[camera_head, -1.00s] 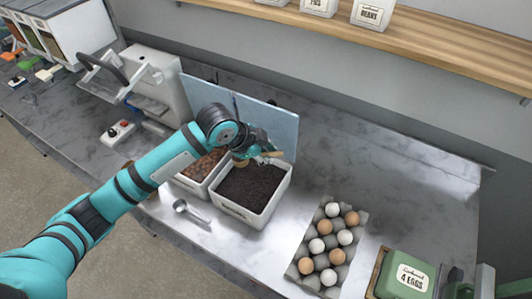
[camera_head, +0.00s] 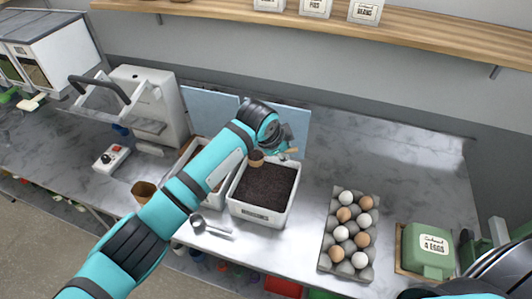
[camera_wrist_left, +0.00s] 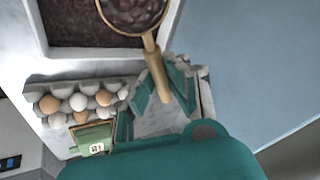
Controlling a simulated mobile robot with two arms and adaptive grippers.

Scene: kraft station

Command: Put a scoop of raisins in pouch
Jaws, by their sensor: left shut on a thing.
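My left gripper (camera_head: 290,152) is shut on the wooden handle of a scoop (camera_head: 256,158). The scoop is above the back edge of a white bin of dark brown contents (camera_head: 265,188). In the left wrist view, the scoop's round bowl (camera_wrist_left: 133,14) holds dark, reddish-brown pieces that look like raisins. Its handle (camera_wrist_left: 152,58) runs down between the fingers. A brown kraft-coloured pouch (camera_head: 143,190) stands open at the left of my arm, partly hidden by it. My right gripper is not in view; part of my right arm shows at the bottom right.
A second bin (camera_head: 213,200) is mostly behind my arm. A metal scoop (camera_head: 205,226) lies in front of the bins. An egg carton (camera_head: 335,262) and a green egg box (camera_head: 425,262) are at the right. A white press machine (camera_head: 160,100) stands at the back left.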

